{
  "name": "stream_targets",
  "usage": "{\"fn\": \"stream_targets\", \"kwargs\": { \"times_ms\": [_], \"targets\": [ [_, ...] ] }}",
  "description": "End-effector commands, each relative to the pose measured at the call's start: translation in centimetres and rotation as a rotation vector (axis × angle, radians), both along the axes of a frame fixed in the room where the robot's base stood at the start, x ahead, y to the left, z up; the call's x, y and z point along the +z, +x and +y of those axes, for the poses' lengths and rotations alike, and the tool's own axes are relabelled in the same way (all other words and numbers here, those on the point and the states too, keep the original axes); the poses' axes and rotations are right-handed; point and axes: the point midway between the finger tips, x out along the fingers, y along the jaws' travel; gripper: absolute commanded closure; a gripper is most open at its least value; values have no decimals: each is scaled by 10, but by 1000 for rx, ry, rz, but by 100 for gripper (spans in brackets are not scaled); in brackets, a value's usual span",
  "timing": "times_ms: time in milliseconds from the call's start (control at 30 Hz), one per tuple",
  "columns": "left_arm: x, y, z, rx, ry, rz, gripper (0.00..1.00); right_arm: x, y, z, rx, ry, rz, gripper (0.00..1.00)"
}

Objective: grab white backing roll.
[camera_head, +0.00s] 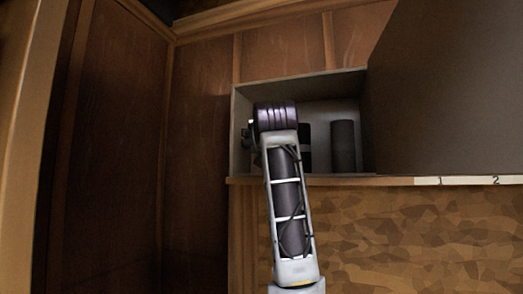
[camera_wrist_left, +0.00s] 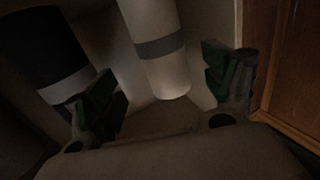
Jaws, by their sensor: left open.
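The white backing roll (camera_wrist_left: 160,55), pale with a grey band around it, shows in the left wrist view. My left gripper (camera_wrist_left: 162,88) is open, with one green-padded finger on each side of the roll's near end. I see no clear contact, and the fingers are not closed on it. In the head view my left arm reaches into an open grey box, and its wrist covers the gripper and the white roll. My right gripper is not in view.
A black roll with a white band (camera_wrist_left: 45,55) is left of the white one in the wrist view. A dark grey roll (camera_head: 343,147) stands in the grey box (camera_head: 300,88). A large dark panel (camera_head: 450,90) bounds the box's right side. A wooden ledge (camera_head: 385,181) runs below.

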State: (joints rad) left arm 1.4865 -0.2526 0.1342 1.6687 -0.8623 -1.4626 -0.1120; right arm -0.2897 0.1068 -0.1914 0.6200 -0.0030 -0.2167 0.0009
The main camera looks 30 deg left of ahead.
Motion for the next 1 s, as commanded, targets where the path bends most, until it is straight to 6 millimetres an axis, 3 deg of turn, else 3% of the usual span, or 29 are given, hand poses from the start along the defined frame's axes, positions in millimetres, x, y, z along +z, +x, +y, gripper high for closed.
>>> {"fn": "stream_targets", "kwargs": {
  "times_ms": [200,733,1000],
  "targets": [
    [1,16,12,1,0,1,17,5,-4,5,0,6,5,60],
    [1,22,17,0,-1,1,17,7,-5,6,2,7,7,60],
    [5,40,36,1,0,1,17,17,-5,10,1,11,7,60]
  ]
}}
